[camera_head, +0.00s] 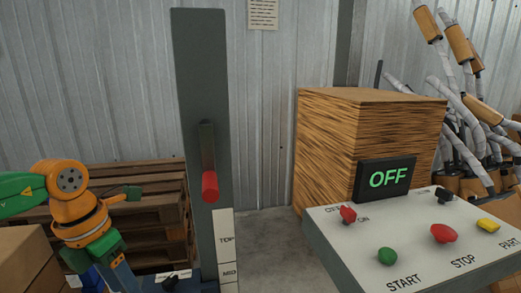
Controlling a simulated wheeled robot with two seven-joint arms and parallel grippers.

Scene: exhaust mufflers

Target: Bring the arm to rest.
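An orange and green jointed arm (80,215) comes in from the left edge. It bends at an orange joint and runs down toward the bottom edge. No gripper fingers can be made out on it. My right arm and gripper are not in view. A tall grey lever post (190,90) with a red-handled lever (209,187) stands right of the arm, apart from it. The handle hangs just above the TOP mark.
A control box (330,240) at the right has a red switch (348,214), green START button (387,256), red STOP button (444,233) and yellow PART button (488,226). Its display (385,179) reads OFF. A wooden crate (330,130), pallets (150,220) and mufflers (460,42) stand behind.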

